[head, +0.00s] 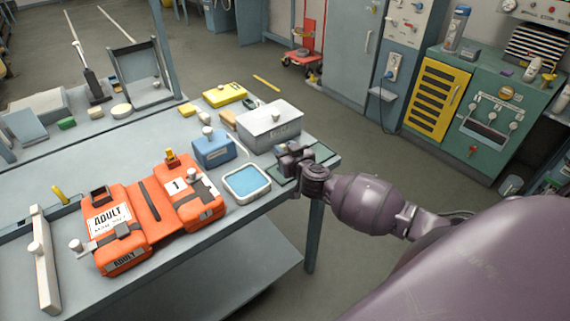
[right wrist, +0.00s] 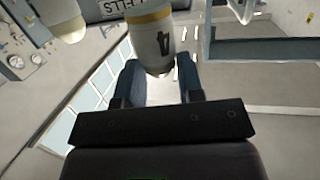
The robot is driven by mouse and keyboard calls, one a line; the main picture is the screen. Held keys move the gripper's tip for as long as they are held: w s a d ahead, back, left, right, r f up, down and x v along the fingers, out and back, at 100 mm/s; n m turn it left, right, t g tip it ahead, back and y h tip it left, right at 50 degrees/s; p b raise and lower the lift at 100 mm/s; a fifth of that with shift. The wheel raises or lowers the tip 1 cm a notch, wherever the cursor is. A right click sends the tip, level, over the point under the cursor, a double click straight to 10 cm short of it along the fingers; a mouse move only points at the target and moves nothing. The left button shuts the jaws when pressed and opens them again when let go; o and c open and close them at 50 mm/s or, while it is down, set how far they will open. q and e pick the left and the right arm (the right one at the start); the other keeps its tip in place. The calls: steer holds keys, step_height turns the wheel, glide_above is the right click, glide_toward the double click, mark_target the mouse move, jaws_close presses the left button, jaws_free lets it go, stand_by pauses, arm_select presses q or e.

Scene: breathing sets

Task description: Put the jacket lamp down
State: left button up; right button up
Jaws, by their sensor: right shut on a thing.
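My right gripper (head: 290,158) is low over the green mat (head: 322,152) at the table's right corner. In the right wrist view its two dark blue fingers (right wrist: 160,88) stand a little apart. A pale grey cylinder with a yellow band and a black mark (right wrist: 152,45) shows between the fingertips; it appears to be the jacket lamp in their grip. In the head view the gripper hides it, and I cannot tell whether it touches the mat. The orange jacket (head: 147,210), marked ADULT, lies open on the table. My left gripper is not in view.
A blue-filled tray (head: 247,183), a blue box (head: 213,150) and a grey lidded box (head: 269,125) stand left of my right gripper. A green cabinet (head: 482,95) stands across the floor.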

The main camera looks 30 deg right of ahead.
step_height(320, 180, down, 4)
steer(key=shift+f+b, duration=0.15)
steer(key=shift+b, duration=0.8)
steer(key=o, duration=1)
steer(key=shift+f, duration=0.1)
